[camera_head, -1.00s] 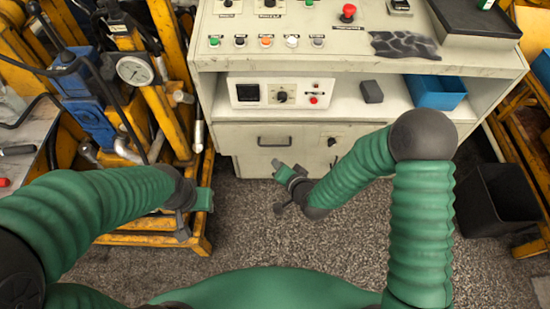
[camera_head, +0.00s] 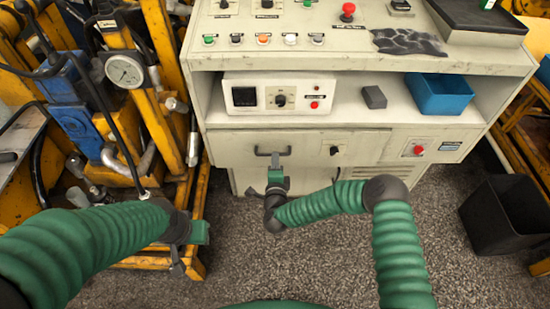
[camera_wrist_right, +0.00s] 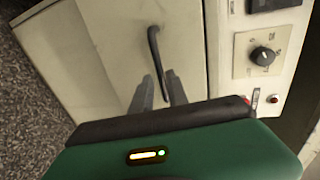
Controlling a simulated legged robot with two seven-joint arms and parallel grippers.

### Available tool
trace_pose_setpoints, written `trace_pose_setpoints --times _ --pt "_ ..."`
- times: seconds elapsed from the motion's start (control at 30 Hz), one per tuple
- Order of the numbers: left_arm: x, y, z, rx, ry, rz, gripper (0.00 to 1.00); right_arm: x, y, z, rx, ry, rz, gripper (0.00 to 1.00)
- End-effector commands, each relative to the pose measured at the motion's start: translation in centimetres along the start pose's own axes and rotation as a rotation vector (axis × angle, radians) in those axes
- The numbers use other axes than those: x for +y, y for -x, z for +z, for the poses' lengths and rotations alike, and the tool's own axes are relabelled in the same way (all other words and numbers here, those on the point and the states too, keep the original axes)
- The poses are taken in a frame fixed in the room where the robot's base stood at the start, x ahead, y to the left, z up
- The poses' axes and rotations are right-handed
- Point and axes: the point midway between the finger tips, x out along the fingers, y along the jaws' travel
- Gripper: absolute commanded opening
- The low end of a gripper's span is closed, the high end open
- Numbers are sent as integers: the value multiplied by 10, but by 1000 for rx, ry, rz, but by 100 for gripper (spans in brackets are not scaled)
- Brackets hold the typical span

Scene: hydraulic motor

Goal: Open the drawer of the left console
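The console (camera_head: 470,50) is a beige cabinet with controls on top and an open shelf. Below the shelf its drawer front (camera_head: 225,150) looks flush with the cabinet. A dark bar handle (camera_head: 272,151) is on the drawer front; it also shows in the right wrist view (camera_wrist_right: 154,48). My right gripper (camera_head: 276,160) is at the handle. In the right wrist view its two fingers (camera_wrist_right: 160,90) are apart, with one end of the handle between their tips; I see no clear grip. My left gripper (camera_head: 188,250) hangs at the left, away from the console, its fingers unclear.
A knob (camera_head: 334,150) and a red button (camera_head: 418,150) are right of the handle. A blue bin (camera_head: 437,94) and a dark block (camera_head: 374,97) are on the shelf. Yellow-framed machinery (camera_head: 160,80) stands left, a black bin (camera_head: 500,215) right. Floor in front is clear.

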Motion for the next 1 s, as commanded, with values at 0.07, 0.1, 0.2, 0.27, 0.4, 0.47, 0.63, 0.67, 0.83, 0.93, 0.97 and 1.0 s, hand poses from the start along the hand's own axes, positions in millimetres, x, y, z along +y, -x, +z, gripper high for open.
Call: trace_pose_setpoints --times 0.07,0.1,0.2,0.27,0.4,0.47,0.63,0.67,0.83,0.93,0.97,1.0 --pt "0 -8 2 0 0 0 36 3 -17 0 2 -1 -2 20" --pt "0 -9 2 0 0 0 36 3 -23 0 1 0 -1 20" --pt "0 -11 3 0 0 0 36 1 -34 0 0 1 -1 20" --pt "0 -12 3 0 0 0 36 1 -38 1 -2 0 1 20" --pt "0 -11 3 0 0 0 36 0 -39 0 -1 1 1 20" --pt "0 -11 3 0 0 0 36 0 -39 1 -1 1 1 20" --pt "0 -11 3 0 0 0 36 0 -39 0 -2 1 1 5" --pt "0 -11 3 0 0 0 36 0 -39 0 -2 1 1 2" --pt "0 -11 3 0 0 0 36 1 -39 0 -2 1 2 0" --pt "0 -11 3 0 0 0 36 1 -39 0 -2 1 3 0" --pt "0 -11 3 0 0 0 36 1 -39 0 -2 1 3 0" --pt "0 -11 3 0 0 0 36 1 -39 0 -2 1 3 0"
